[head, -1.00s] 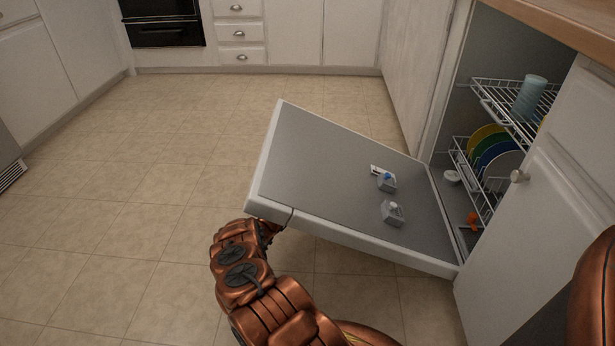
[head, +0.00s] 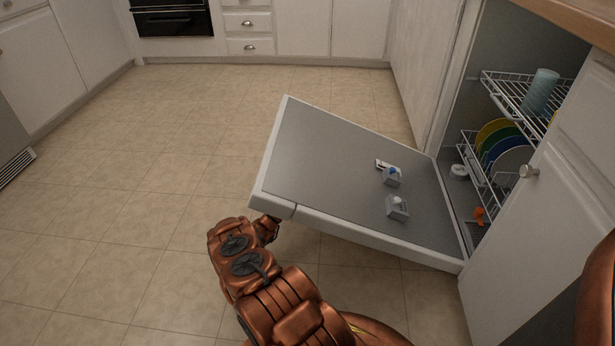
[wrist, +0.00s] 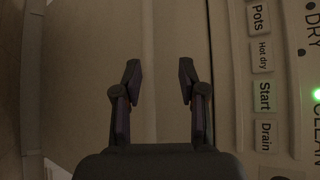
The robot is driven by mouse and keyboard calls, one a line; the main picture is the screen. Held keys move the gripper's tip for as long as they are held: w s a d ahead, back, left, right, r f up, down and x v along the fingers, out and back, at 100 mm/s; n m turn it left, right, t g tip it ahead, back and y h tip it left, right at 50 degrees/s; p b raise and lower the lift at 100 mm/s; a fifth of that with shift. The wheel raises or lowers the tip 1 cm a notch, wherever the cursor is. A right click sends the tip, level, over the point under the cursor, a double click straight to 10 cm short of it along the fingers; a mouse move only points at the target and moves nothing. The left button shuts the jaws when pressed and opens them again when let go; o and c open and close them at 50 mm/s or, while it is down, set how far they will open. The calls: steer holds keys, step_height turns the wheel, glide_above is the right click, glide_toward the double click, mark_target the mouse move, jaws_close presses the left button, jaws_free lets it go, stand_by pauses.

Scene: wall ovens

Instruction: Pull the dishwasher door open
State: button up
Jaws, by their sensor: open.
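The dishwasher door (head: 340,175) is swung far down, its grey inner face turned up and sloping from the dishwasher at right toward its free edge at left. My gripper (head: 272,226) is at the near left corner of the door, by its free edge and partly hidden under it. In the wrist view my gripper (wrist: 160,80) has its two fingers apart with nothing between them. The door's control panel (wrist: 270,80), with labelled buttons and a green light, is to the right of the fingers. I cannot tell whether a finger touches the door.
Inside the dishwasher are wire racks (head: 510,95) with a blue cup (head: 540,92) and several coloured plates (head: 495,140). A white cabinet door (head: 545,220) with a round knob stands at right. The tiled floor (head: 150,150) at left is clear.

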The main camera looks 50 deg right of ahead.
steer(key=shift+v, duration=1.5)
steer(key=shift+c, duration=0.2)
